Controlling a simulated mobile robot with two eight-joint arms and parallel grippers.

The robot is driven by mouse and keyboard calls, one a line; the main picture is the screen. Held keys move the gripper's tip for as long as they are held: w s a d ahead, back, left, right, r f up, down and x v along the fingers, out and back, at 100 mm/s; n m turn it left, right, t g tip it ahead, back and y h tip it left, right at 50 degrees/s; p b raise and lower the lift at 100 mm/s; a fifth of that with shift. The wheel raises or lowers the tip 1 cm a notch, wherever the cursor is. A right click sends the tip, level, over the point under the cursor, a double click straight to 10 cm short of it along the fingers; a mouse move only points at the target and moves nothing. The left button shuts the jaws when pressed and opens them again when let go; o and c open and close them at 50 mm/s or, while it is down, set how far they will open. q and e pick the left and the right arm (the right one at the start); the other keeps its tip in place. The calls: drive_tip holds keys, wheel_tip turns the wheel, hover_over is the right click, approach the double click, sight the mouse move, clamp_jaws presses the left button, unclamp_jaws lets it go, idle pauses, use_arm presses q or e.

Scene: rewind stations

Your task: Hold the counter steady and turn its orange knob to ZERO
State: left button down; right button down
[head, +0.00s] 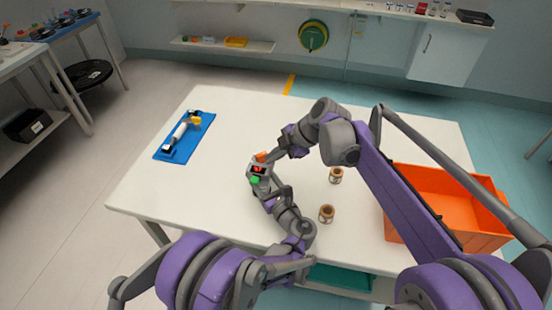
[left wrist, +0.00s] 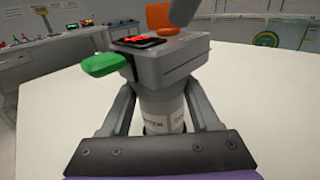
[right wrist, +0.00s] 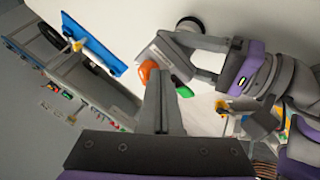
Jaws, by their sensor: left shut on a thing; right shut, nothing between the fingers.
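The counter (left wrist: 180,65) is a grey box with a red-digit display and a white-labelled round stem (left wrist: 162,116). My left gripper (head: 263,188) is shut around the stem, and the counter looks roughly upright above the table. A green lever (left wrist: 102,64) sticks out of one side. The orange knob (left wrist: 160,17) is on the counter, and it also shows in the right wrist view (right wrist: 147,71). My right gripper (right wrist: 157,75) is shut and empty, its tips right beside the knob. I cannot tell whether they touch it. The digits and knob marks are too small to read.
The white table (head: 230,110) carries a blue board (head: 172,150) with a white roller at left and two brown spools (head: 326,213) (head: 336,175) right of the counter. An orange crate (head: 440,180) stands at the right. The table's back middle is clear.

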drive_tip(key=shift+w+d+n+g+y, duration=0.1)
drive_tip(key=shift+w+n+g+y, duration=0.1)
drive_tip(key=shift+n+g, duration=0.35)
drive_tip(key=shift+w+d+n+g+y, duration=0.1)
drive_tip(key=shift+w+n+g, duration=0.15)
drive_tip(key=shift+n, duration=0.5)
drive_tip(key=shift+w+d+n, duration=0.15)
drive_tip(key=shift+w+n, duration=0.15)
drive_tip(key=shift+w, duration=0.7)
drive_tip(key=shift+w+a+n+g, duration=0.25)
drive_tip(key=shift+w+a+n, duration=0.05)
drive_tip(key=shift+w, duration=0.25)
drive_tip(key=shift+w+a+n+g, duration=0.25)
drive_tip(key=shift+w+a+n, duration=0.05)
drive_tip(key=shift+w, duration=0.25)
drive_tip(key=shift+s, duration=0.15)
idle(0.8)
